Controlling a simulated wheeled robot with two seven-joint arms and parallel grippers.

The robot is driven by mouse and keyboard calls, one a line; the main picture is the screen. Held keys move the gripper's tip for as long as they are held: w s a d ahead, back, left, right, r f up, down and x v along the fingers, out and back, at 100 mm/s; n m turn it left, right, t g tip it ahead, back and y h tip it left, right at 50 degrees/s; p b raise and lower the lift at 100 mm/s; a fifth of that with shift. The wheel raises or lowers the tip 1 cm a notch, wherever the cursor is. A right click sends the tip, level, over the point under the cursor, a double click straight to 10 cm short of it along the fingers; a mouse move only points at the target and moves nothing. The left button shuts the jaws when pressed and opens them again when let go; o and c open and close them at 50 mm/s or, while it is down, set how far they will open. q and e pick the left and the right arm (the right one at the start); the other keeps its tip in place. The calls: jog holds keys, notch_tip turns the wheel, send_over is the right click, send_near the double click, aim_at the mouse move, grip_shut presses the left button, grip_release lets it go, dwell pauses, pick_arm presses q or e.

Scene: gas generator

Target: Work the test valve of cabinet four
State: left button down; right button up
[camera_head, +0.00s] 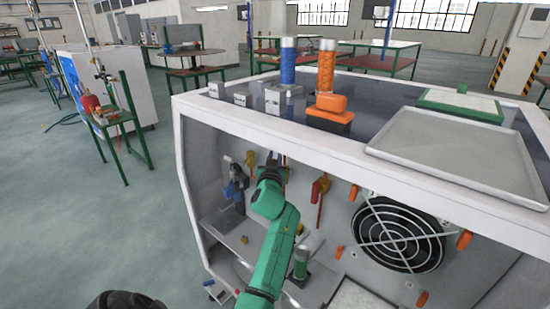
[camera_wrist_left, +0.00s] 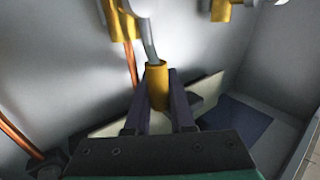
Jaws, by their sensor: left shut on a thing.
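The open-fronted cabinet (camera_head: 185,150) has a back panel carrying several valves and pipes. My green left arm reaches into it, and my left gripper (camera_head: 273,160) is at the upper part of the back panel, among yellow-brass valve parts. In the left wrist view my left gripper (camera_wrist_left: 160,112) has its two dark fingers on either side of a brass cylindrical piece (camera_wrist_left: 157,85), shut on it. A curved grey stem rises from this piece. The far side of the piece is hidden. No cabinet number is readable. My right gripper is not in view.
A red-handled valve (camera_head: 320,188) is right of my arm, and a blue fitting (camera_head: 236,188) is left of it. A round black fan grille (camera_head: 398,236) is farther right. A grey tray (camera_head: 465,150) and orange and blue cylinders stand on top.

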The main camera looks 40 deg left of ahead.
pick_arm(q)
jog(key=shift+f, duration=0.1)
dwell(0.7)
jog(key=a+f+n+g+h+p, duration=0.3)
jog(key=a+f+n+h+p, duration=0.3)
jog(key=f+n+h+p, duration=0.3)
jog(key=shift+f+n+g+h+p, duration=0.35)
jog(key=shift+n+h+p, duration=0.35)
jog(key=shift+n+p, duration=0.45)
dwell(0.3)
jog(key=shift+s+d, duration=0.1)
jog(key=shift+d, duration=0.05)
